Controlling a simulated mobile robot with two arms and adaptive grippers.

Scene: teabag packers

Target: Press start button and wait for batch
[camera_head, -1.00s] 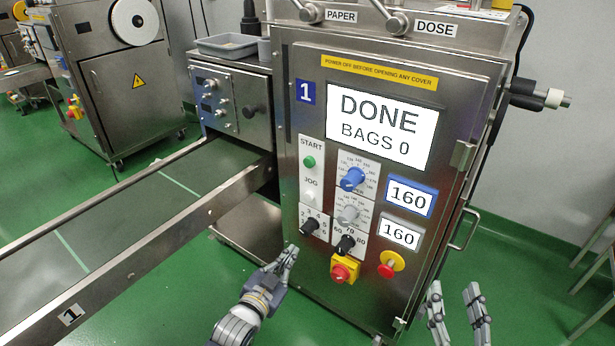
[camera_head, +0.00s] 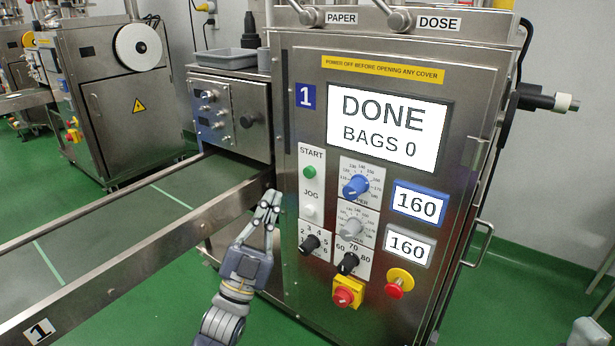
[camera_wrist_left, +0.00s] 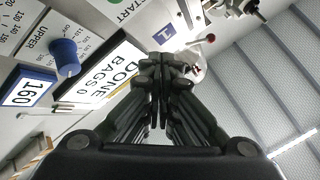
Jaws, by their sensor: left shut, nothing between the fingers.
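The green start button (camera_head: 310,172) sits under the START label on the front panel of packing machine 1. The white jog button (camera_head: 309,210) is below it. The screen (camera_head: 388,128) reads "DONE BAGS 0". My left gripper (camera_head: 271,198) is shut and empty, pointing up, in front of the machine's left edge. In the head view it is left of and below the start button, apart from it in the picture. In the left wrist view my shut fingers (camera_wrist_left: 163,62) point toward the panel, with the screen (camera_wrist_left: 113,72) to their left.
Two knobs, blue (camera_head: 356,186) and grey (camera_head: 352,228), sit right of the buttons. A red-yellow switch (camera_head: 348,293) and a red emergency stop (camera_head: 398,283) are lower. A conveyor (camera_head: 130,270) runs to the machine's left. Green floor lies in front.

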